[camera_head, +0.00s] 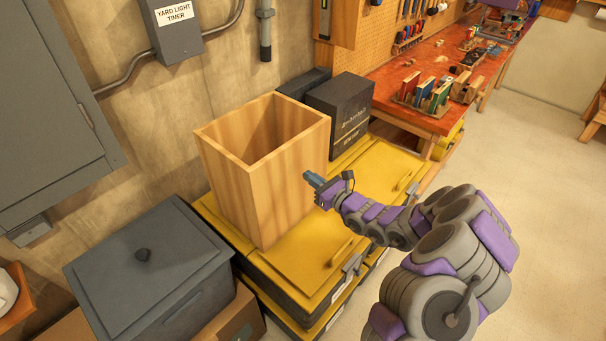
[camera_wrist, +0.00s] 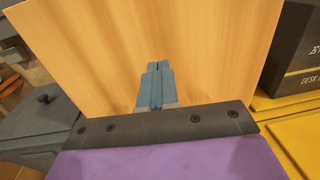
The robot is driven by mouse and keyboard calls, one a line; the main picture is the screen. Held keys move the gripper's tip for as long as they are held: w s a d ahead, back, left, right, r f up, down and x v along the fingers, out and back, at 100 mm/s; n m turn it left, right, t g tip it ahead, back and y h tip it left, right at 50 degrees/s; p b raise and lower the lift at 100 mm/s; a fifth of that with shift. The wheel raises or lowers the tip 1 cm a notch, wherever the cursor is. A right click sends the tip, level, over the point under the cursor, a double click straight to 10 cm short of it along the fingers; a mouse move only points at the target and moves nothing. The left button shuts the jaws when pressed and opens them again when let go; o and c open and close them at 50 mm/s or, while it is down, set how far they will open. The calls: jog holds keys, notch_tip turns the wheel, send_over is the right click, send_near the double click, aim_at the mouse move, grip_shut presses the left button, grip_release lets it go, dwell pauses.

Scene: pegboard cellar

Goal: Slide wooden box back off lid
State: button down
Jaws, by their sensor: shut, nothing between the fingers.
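The wooden box (camera_head: 285,190) is a tall, open-topped box of light striped wood. It stands upright on the yellow lid (camera_head: 312,256) of a dark storage bin, toward the wall side. My gripper (camera_head: 309,179) is just in front of the box's right-hand face, at about mid-height or above. In the wrist view the shut blue fingers (camera_wrist: 154,80) point at the broad wooden face (camera_wrist: 215,50), with nothing between them. I cannot tell whether the fingertips touch the wood. The box's far bottom edge is hidden.
A dark grey lidded bin (camera_head: 150,265) stands to the left of the yellow lid. Black boxes (camera_head: 340,108) stand behind the wooden box on another yellow lid. A red workbench (camera_head: 430,85) is at the back. The wall is close behind the box; open floor (camera_head: 550,200) lies right.

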aim_at(296, 167)
jog(key=x, duration=0.2)
jog(key=shift+w+a+f, duration=0.15)
jog(key=shift+a, duration=0.1)
jog(key=shift+w+a+b, duration=0.3)
jog(key=shift+w+a, duration=0.1)
jog(key=shift+w, duration=0.05)
jog(key=shift+w+a, duration=0.4)
jog(key=shift+a, duration=0.05)
jog(key=b+x, duration=0.2)
jog(key=x, duration=0.8)
jog(key=shift+b, duration=0.35)
jog(key=shift+d, duration=0.1)
